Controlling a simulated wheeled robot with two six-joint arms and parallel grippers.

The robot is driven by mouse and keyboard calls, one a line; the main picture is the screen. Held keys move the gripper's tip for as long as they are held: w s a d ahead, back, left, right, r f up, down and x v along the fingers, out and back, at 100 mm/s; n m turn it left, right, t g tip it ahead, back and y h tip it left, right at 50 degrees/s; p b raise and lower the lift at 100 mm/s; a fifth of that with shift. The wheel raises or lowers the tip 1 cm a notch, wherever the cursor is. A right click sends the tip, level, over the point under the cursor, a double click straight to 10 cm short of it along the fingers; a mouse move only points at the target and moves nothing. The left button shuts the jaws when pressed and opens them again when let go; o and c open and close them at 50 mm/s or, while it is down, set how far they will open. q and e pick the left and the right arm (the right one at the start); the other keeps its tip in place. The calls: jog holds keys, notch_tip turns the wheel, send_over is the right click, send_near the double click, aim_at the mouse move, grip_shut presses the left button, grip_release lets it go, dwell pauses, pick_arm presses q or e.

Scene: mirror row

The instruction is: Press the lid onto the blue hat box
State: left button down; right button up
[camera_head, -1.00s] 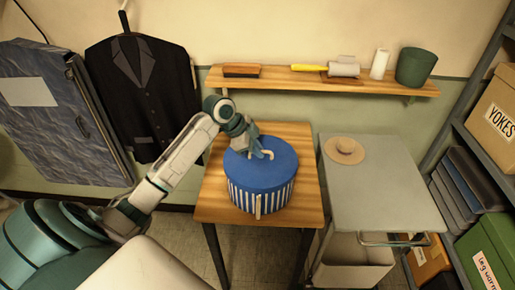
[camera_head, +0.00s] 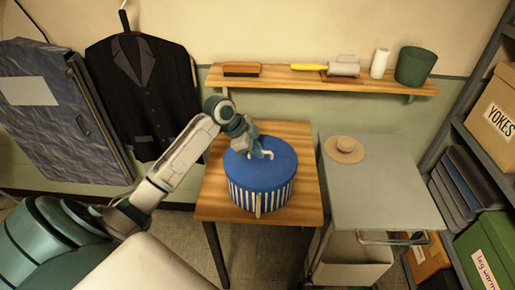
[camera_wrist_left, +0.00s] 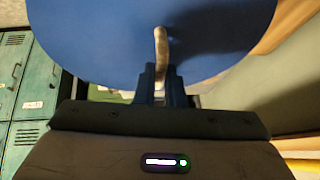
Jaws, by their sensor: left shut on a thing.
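The blue hat box (camera_head: 258,195) has blue and white striped sides and stands on the wooden table. Its plain blue lid (camera_head: 270,172) lies on top of the box and looks level. I cannot tell whether it sits fully down. My left gripper (camera_head: 261,154) is over the back of the lid, shut on the lid's pale handle (camera_head: 269,155). In the left wrist view the handle (camera_wrist_left: 161,50) runs up from between the gripper's fingers (camera_wrist_left: 160,80), with the blue lid (camera_wrist_left: 100,35) behind it. My right gripper is not in view.
The wooden table (camera_head: 222,200) has bare wood around the box. A grey trolley (camera_head: 370,195) with a straw hat (camera_head: 343,149) stands to the right. A wall shelf (camera_head: 300,80) holds a brush and a green pot (camera_head: 415,66). A dark suit jacket (camera_head: 145,85) hangs at the left.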

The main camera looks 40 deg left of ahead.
pick_arm(q)
jog(key=c, duration=1)
grip_release()
jog(key=shift+o, duration=0.2)
jog(key=shift+r+p, duration=0.85)
jog(key=shift+r, duration=0.1)
jog(key=shift+r+p, duration=2.75)
jog(key=shift+r, duration=0.35)
jog(key=shift+c, duration=0.3)
